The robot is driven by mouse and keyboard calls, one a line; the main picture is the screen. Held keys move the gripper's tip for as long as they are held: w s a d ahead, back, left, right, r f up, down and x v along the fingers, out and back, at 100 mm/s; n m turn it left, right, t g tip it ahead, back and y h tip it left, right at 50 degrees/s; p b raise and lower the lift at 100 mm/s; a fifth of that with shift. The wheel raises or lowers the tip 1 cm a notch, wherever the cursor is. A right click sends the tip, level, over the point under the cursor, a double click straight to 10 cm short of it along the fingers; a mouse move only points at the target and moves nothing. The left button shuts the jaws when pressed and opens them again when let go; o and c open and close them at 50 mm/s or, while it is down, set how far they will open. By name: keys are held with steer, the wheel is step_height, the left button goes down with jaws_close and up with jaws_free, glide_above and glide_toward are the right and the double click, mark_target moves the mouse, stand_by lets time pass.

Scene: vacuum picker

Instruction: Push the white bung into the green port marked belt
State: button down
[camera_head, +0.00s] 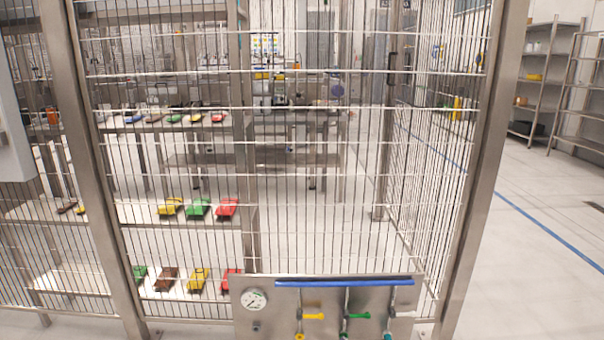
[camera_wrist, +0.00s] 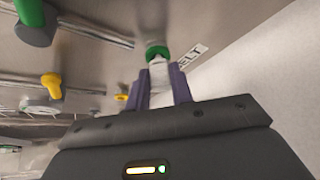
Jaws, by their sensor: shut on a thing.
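In the wrist view my gripper (camera_wrist: 162,82) has its two purple fingers shut on the white bung (camera_wrist: 159,74). The bung's far end meets or overlaps the green port (camera_wrist: 156,49), a green ring on the metal panel. I cannot tell how far, if at all, the bung is inside it. A white label (camera_wrist: 188,56) beside the port reads "ELT", its first letter hidden. In the head view a green port (camera_head: 387,336) shows at the bottom edge, low on the right of the panel. My gripper is out of the head view.
The steel panel (camera_head: 275,325) carries a gauge (camera_head: 254,300), a blue pipe (camera_head: 345,282), a yellow handle (camera_head: 314,316) and a green handle (camera_head: 357,316). A wire cage (camera_head: 320,200) stands behind it. Another green part (camera_wrist: 36,22) and a yellow one (camera_wrist: 51,85) lie left of my gripper.

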steer(key=shift+w+b, duration=0.35)
steer(key=shift+w, duration=0.1)
steer(key=c, duration=1.1)
jaws_free()
steer(key=shift+c, duration=0.2)
steer(key=shift+r, duration=0.1)
steer(key=p+v, duration=0.6)
